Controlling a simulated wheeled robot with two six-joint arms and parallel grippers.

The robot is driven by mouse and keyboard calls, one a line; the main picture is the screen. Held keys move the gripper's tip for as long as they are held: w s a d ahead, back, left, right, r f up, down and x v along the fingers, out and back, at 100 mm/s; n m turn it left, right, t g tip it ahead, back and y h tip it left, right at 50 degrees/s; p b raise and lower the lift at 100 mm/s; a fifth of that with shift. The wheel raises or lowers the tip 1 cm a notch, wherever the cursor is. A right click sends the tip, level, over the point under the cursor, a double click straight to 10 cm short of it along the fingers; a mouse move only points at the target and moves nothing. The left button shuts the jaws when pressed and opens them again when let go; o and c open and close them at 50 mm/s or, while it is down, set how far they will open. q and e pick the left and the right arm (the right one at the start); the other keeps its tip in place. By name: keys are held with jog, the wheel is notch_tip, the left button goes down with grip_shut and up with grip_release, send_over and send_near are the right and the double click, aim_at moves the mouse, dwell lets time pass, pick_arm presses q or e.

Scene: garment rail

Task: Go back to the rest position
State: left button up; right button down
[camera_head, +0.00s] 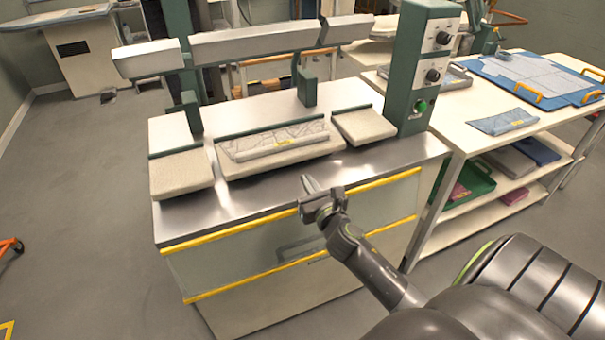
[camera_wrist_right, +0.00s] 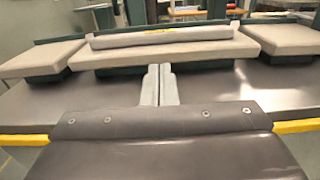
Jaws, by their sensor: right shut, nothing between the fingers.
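My right gripper (camera_head: 309,184) is over the front part of the steel top of a pressing machine (camera_head: 240,203), in front of its padded beds. In the right wrist view its two fingers (camera_wrist_right: 159,84) lie side by side, shut with nothing between them. My left gripper is not in view.
Smaller pads (camera_head: 180,175) and (camera_head: 364,126) flank the middle bed. Upper bars (camera_head: 255,40) hang above. A green control column (camera_head: 424,70) stands at the right. A white table (camera_head: 475,140) with a blue board (camera_head: 540,75) is farther right.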

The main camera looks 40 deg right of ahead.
jog(key=s+f+m+g+h, duration=0.1)
jog(key=s+f+m+g, duration=0.25)
jog(key=s+m, duration=0.5)
jog(key=s+f+m+g+h, duration=0.1)
jog(key=s+f+m+g, duration=0.3)
jog(key=m, duration=0.7)
jog(key=s+a+f+m+g+y, duration=0.1)
jog(key=s+a+m+g+y, duration=0.2)
jog(key=s+m, duration=0.5)
jog(key=s+a+f+m+g+y, duration=0.1)
jog(key=s+a+m+g, duration=0.35)
jog(key=s+m, duration=0.4)
notch_tip(320, 180, down, 24)
jog(key=d+n, duration=0.2)
jog(key=s+a+f+g+y, duration=0.1)
jog(key=s+f, duration=1.5)
jog(key=shift+a+f, duration=0.4)
